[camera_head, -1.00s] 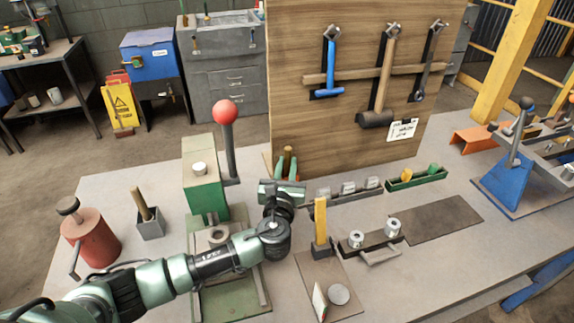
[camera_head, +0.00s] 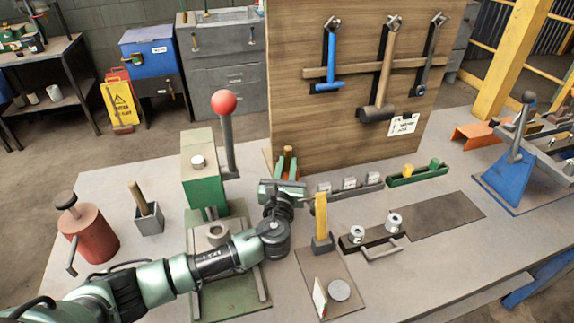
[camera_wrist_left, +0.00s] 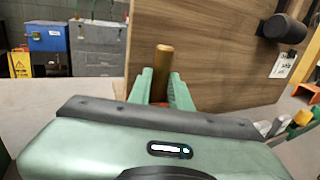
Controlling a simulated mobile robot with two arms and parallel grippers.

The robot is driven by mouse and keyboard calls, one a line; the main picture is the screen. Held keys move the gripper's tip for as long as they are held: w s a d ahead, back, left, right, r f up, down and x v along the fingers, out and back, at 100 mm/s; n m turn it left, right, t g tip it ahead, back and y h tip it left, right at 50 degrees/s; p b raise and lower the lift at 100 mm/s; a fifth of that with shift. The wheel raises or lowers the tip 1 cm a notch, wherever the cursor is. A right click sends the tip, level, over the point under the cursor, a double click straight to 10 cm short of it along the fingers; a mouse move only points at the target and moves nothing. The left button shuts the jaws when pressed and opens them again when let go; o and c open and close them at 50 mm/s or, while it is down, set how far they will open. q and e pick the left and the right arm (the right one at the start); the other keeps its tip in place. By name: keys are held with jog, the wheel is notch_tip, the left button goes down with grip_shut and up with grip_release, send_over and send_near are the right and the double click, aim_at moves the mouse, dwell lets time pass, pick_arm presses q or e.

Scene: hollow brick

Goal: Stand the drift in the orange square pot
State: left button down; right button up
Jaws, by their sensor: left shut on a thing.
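The drift is a brass-coloured upright rod (camera_head: 288,152) at the foot of the wooden board. My left gripper (camera_head: 287,169) is shut on it, its green fingers on either side. In the left wrist view the drift (camera_wrist_left: 163,62) stands up between the fingertips (camera_wrist_left: 162,88), nearly vertical. Its lower end is hidden by the fingers and gripper body. My right gripper is not in view.
The wooden board (camera_head: 290,80) with hanging tools rises close behind the gripper. A green press with a red-ball lever (camera_head: 223,103) stands left. A grey pot (camera_head: 149,219) holds another rod. A yellow-handled tool (camera_head: 321,215) and low trays (camera_head: 418,176) lie right.

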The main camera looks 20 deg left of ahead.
pick_arm(q)
jog(key=c, duration=1.2)
grip_release()
jog(key=shift+s+f, duration=0.1)
jog(key=shift+f, duration=0.05)
jog(key=shift+s, duration=0.25)
jog(key=s+d, duration=0.1)
jog(key=s, duration=0.6)
jog(key=shift+d+b, duration=0.2)
jog(key=shift+b, duration=0.2)
